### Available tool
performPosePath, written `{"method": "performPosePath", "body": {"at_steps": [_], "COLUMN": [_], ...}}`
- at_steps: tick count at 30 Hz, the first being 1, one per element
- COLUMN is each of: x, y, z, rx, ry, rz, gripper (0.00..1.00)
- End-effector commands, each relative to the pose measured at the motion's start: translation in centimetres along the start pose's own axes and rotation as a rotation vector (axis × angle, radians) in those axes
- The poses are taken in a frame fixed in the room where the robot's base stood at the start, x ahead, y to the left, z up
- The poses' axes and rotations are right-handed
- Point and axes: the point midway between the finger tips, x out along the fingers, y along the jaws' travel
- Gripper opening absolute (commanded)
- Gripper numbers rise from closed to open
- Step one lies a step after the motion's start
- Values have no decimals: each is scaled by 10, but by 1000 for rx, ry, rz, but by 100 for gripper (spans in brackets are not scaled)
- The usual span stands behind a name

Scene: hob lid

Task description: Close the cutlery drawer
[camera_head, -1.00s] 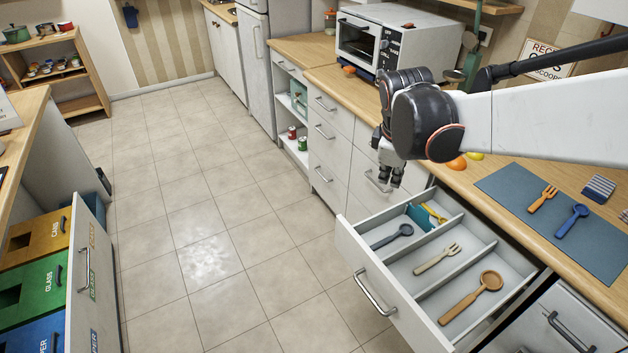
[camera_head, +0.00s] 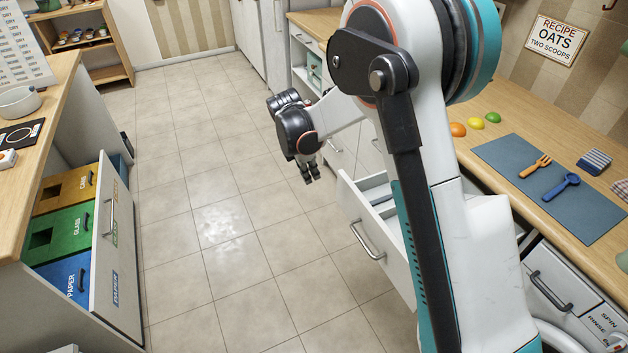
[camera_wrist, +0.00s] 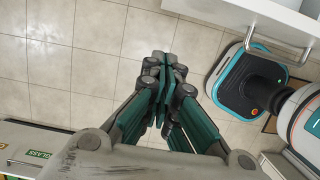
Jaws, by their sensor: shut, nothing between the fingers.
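The cutlery drawer (camera_head: 395,262) is pulled out from the right-hand counter. Its white front and metal handle (camera_head: 366,240) show, but my arm hides most of its inside and all the cutlery. In the wrist view, the drawer (camera_wrist: 240,14) and its handle (camera_wrist: 275,46) are at the upper right. My gripper (camera_head: 312,174) is shut and empty, pointing down over the floor to the left of the drawer, apart from its front. In the wrist view, the fingertips (camera_wrist: 165,66) are together over the tiles.
An open waste-sorting drawer (camera_head: 118,262) with yellow, green and blue bins juts out at the left. Clear tiled floor (camera_head: 215,225) lies between the counters. A blue mat (camera_head: 515,155) on the right counter holds an orange fork (camera_head: 536,167) and a blue spoon (camera_head: 561,187).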

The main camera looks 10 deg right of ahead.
Motion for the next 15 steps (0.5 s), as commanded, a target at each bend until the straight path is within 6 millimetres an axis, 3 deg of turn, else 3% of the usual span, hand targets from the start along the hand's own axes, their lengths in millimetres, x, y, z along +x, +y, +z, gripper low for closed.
{"method": "performPosePath", "body": {"at_steps": [15], "x": [92], "y": [0], "z": [0], "rx": [3], "ry": [1], "rz": [0], "gripper": [0]}}
